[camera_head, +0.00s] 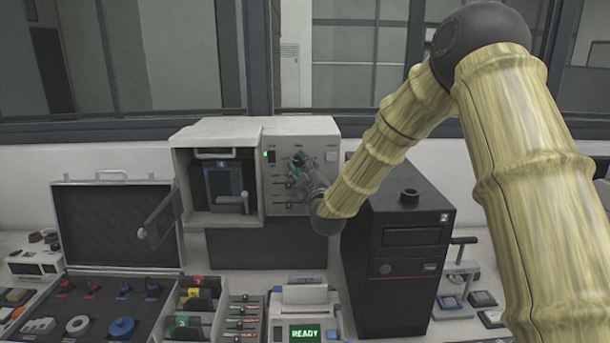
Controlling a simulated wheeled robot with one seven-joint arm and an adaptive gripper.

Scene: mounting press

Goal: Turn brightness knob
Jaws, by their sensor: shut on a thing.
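A beige mounting press (212,132) stands at the back, with a control panel (322,151) on its right side. The panel carries a lit green light, small switches and sliders. My gripper (301,163) reaches the upper middle of this panel from the lower right. Its fingers are shut on a knob there, which I take to be the brightness knob. The fingers and wrist hide most of the knob, so its angle and marks cannot be read.
The press's compartment door (160,221) stands open to the left. A black tower (405,255) is close to the right of my wrist. An open case (117,225), coloured bins (196,305) and a device reading READY (304,310) fill the bench in front.

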